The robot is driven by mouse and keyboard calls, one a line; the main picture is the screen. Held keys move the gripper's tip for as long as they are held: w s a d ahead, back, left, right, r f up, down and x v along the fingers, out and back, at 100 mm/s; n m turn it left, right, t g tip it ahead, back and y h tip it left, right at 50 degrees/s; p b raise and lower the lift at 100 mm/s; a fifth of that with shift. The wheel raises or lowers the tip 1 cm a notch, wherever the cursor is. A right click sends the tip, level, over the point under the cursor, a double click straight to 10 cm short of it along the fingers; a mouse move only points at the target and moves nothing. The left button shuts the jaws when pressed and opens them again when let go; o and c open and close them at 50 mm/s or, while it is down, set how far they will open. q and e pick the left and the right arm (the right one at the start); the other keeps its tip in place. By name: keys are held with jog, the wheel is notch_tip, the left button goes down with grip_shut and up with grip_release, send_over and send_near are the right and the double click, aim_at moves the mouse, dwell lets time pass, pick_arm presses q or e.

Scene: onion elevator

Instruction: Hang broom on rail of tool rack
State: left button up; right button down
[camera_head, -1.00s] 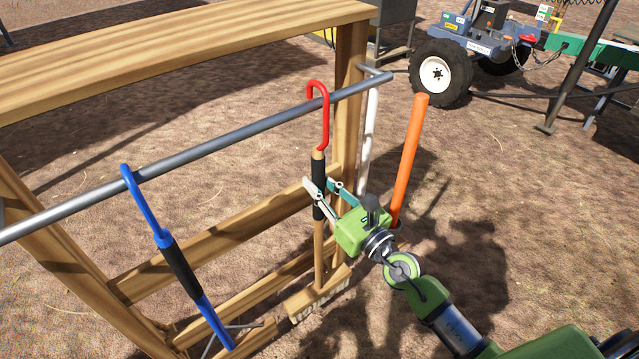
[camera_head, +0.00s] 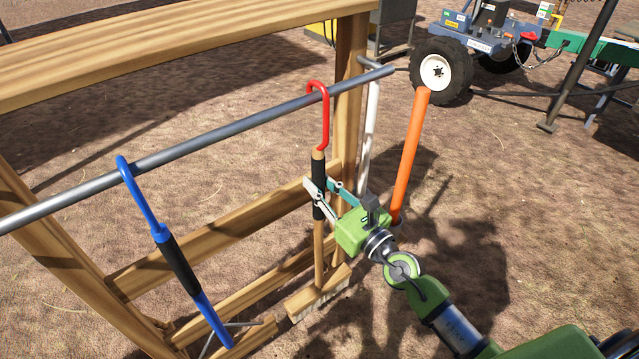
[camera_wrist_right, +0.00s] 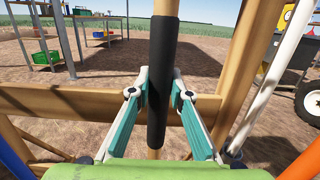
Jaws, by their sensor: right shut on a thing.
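The broom (camera_head: 319,255) has a red hook, a black grip, a wooden handle and a brush head low by the rack's bottom boards. It hangs nearly upright. My right gripper (camera_head: 318,195) is shut around its black grip, which also shows between the fingers in the right wrist view (camera_wrist_right: 163,80). The red hook (camera_head: 325,120) curves over the grey rail (camera_head: 225,132) of the wooden tool rack (camera_head: 200,38) in the head view. I cannot tell whether the hook bears on the rail. My left gripper is not in view.
A blue-hooked tool (camera_head: 180,262) hangs on the rail at the left. A white pole (camera_head: 369,135) stands by the right post. An orange pole (camera_head: 409,155) stands close to my right gripper. A wheeled machine (camera_head: 480,50) is at the back right.

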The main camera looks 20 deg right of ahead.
jog(key=c, duration=1.8)
grip_release()
jog(key=shift+r, duration=0.1)
